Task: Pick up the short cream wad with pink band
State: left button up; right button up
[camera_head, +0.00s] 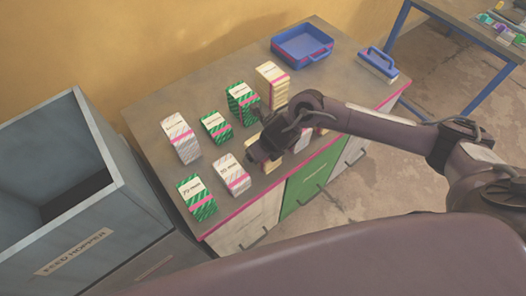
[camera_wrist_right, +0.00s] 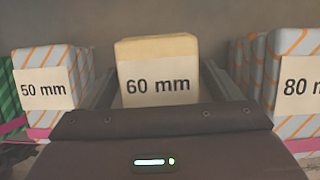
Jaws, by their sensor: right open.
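A cream wad labelled 60 mm (camera_wrist_right: 158,72) stands upright between the two fingers of my right gripper in the right wrist view. Its lower part is hidden behind the gripper body, so I cannot see a band there. In the head view my right gripper (camera_head: 263,150) is low over the front row of wads, open, and largely covers what is under it. A small cream patch with pink (camera_head: 271,167) shows below it. A taller cream wad with a pink band (camera_head: 272,84) stands in the back row. My left gripper is not in view.
Striped wads labelled 50 mm (camera_wrist_right: 52,85) and 80 mm (camera_wrist_right: 295,85) flank the fingers closely. Green (camera_head: 196,198) and grey striped (camera_head: 232,174) wads stand on the cabinet top. A blue tray (camera_head: 302,60) is at the back; a feed hopper (camera_head: 95,225) is at left.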

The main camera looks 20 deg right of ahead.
jog(key=shift+c, duration=0.3)
jog(key=c, duration=1)
jog(key=shift+r, duration=0.1)
jog(key=shift+c, duration=0.2)
